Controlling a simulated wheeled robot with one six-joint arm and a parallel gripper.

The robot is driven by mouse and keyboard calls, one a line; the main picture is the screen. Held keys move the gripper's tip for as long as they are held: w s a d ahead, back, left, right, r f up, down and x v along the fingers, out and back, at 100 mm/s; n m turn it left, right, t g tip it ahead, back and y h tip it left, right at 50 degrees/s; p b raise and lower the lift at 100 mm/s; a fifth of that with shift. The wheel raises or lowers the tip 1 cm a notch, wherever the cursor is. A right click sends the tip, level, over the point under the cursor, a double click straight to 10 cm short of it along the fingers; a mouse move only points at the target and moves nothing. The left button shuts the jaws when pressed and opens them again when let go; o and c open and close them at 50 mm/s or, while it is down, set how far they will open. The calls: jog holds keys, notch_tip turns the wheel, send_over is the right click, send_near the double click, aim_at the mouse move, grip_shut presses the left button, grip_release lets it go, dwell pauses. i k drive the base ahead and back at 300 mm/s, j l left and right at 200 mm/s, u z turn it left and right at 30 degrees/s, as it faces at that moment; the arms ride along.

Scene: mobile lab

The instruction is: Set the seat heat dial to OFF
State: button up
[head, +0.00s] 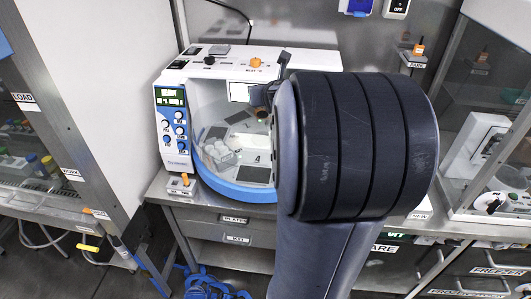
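A white machine with a blue rim (240,193) stands on the steel bench. On its top panel is an orange dial (256,62) with a small label in front of it that seems to read "SEAT °C". The dial's pointer setting is too small to read. My gripper (264,96) is partly in view just below and right of the dial, in front of the machine's top edge, apart from the dial as far as I can see. My large dark wrist link hides much of it, so its fingers' opening is not clear.
The machine's front panel has a green display (171,97) and several blue knobs. A black knob (209,60) sits left of the dial. A small block with an orange knob (183,184) stands at the bench's front. A glass-fronted cabinet (490,130) is at right, a white-sided one at left.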

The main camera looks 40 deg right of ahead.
aim_at(254, 62)
jog(key=k+j+z, duration=0.1)
jog(key=k+j, duration=0.35)
jog(key=j, duration=0.2)
jog(key=i+l+z, duration=0.3)
jog(key=i, duration=0.25)
jog(key=i+z, duration=0.3)
jog(key=i, duration=0.3)
jog(key=l, duration=0.05)
